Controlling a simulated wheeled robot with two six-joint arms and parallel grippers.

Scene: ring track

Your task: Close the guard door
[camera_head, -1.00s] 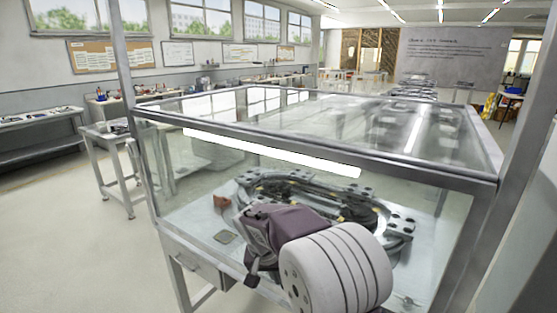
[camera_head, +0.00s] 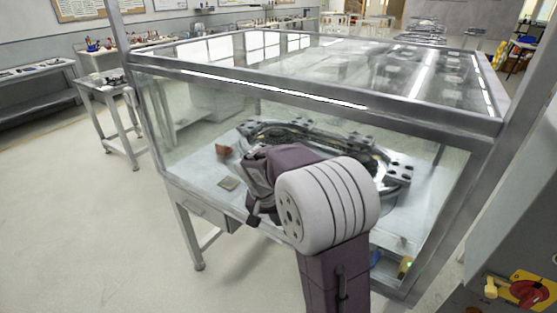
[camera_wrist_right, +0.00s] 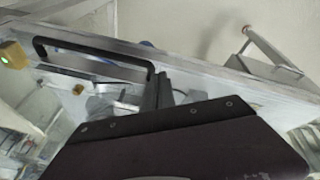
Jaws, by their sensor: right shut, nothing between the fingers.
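The guard is a metal-framed glass enclosure around an oval track (camera_head: 320,140). Its front glass panel, which looks like the guard door (camera_head: 330,98), faces me; I cannot tell how far it is open. In the right wrist view a black bar handle (camera_wrist_right: 90,47) is fixed on a pale metal edge. My right gripper (camera_wrist_right: 162,88) is shut and empty, with its dark fingers close to the handle's end; contact is unclear. In the head view my right gripper (camera_head: 256,208) is in front of the glass, partly hidden by my wrist. My left gripper is not in view.
A yellow block with a green light (camera_head: 404,266) is at the enclosure's lower right. A panel with a red knob (camera_head: 528,291) stands at the right edge. A small side table (camera_head: 108,95) is at the left. The floor (camera_head: 80,220) at the left is clear.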

